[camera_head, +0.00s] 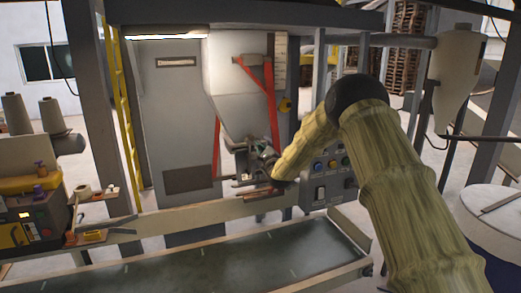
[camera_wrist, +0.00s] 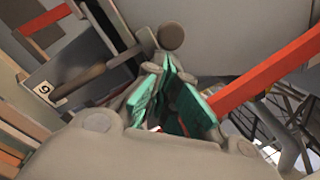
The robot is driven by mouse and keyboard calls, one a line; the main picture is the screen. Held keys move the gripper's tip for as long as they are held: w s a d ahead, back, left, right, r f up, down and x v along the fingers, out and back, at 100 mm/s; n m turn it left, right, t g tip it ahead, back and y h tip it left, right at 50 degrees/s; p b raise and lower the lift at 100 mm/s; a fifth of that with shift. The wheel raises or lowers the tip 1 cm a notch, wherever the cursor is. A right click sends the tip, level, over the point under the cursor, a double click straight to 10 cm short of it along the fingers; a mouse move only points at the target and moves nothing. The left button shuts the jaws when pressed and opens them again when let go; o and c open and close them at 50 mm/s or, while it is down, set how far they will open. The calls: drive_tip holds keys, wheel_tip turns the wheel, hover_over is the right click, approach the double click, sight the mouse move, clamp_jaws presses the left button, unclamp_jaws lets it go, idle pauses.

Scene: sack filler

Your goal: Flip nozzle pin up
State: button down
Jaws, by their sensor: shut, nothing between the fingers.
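The filler nozzle assembly (camera_head: 247,178) hangs under the pale hopper (camera_head: 238,85) in the head view, partly hidden by my arm. My gripper (camera_head: 262,150) is at the upper side of this assembly. In the wrist view my gripper (camera_wrist: 178,75) is shut and empty, with its green finger pads close together at the tips. A dark rod (camera_wrist: 82,80) and a round brown knob (camera_wrist: 171,37) on a short stem appear just beyond and left of the fingertips. I cannot tell for sure which of these is the nozzle pin, or whether the fingers touch it.
Red bars (camera_head: 270,105) brace the hopper; one red bar (camera_wrist: 265,72) runs close to the fingers' right side. A button panel (camera_head: 326,180) stands right of the nozzle. A conveyor trough (camera_head: 220,265) lies below.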

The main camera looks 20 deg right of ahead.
drive_tip(key=shift+d+f+b, duration=0.15)
drive_tip(key=shift+b, duration=0.3)
drive_tip(key=shift+r+b, duration=1.95)
drive_tip(key=shift+b, duration=0.55)
drive_tip(key=s+d+f+b, duration=0.1)
drive_tip(key=s+f+b, duration=0.1)
drive_tip(key=s, duration=0.3)
drive_tip(key=s+d+f+b, duration=0.1)
drive_tip(key=s+f+b, duration=0.1)
drive_tip(key=s+b, duration=0.3)
drive_tip(key=shift+s+d+f, duration=0.2)
drive_tip(key=shift+d+f, duration=0.05)
drive_tip(key=shift+d, duration=0.05)
